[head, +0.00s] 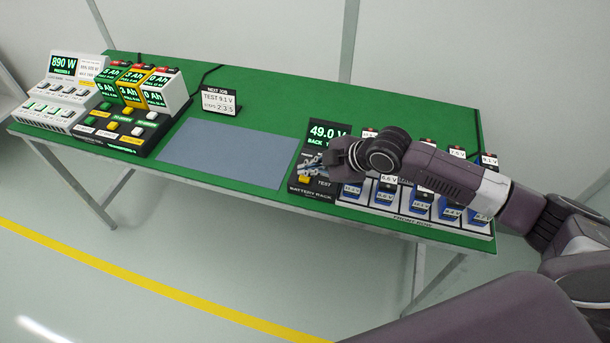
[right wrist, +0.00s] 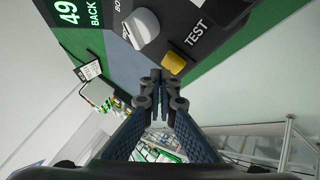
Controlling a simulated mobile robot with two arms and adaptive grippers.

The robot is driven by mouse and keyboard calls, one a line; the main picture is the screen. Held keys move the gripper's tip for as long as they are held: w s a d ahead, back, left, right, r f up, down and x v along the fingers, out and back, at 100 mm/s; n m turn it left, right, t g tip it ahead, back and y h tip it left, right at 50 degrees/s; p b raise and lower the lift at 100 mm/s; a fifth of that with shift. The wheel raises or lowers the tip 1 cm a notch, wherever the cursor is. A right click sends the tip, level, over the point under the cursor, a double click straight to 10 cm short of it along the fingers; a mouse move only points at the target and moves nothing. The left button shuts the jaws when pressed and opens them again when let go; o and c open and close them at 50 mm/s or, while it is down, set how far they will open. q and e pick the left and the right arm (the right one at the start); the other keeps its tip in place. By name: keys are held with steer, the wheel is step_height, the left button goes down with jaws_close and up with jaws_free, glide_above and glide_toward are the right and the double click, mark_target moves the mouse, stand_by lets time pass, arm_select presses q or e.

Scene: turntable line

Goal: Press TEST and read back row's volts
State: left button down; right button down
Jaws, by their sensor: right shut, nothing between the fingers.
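The battery pack panel (head: 307,192) stands right of centre on the green table. Its display (head: 327,131) reads 49.0 V, with BACK and a partly hidden word below. The yellow TEST button (head: 304,179) is at the panel's front; it also shows in the right wrist view (right wrist: 175,63). My right gripper (head: 311,167) is shut and empty over the panel. In the right wrist view its fingertips (right wrist: 163,88) are just short of the button; I cannot tell whether they touch. My left gripper is not in view.
Blue cells (head: 352,190) with volt tags stand right of the panel, partly behind my right arm. A NEXT JOB card (head: 219,102) reads TEST 9.1 V, STEPS 2 3 5. A grey mat (head: 225,152) lies clear. Other consoles (head: 62,95) fill the left end.

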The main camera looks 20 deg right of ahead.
mark_target(307, 178)
steer(key=shift+f, duration=0.65)
stand_by(0.8)
steer(key=shift+r+p, duration=0.8)
steer(key=shift+r, duration=0.1)
step_height(307, 178, up, 5)
steer(key=p, duration=0.5)
steer(key=shift+r, duration=0.1)
stand_by(0.5)
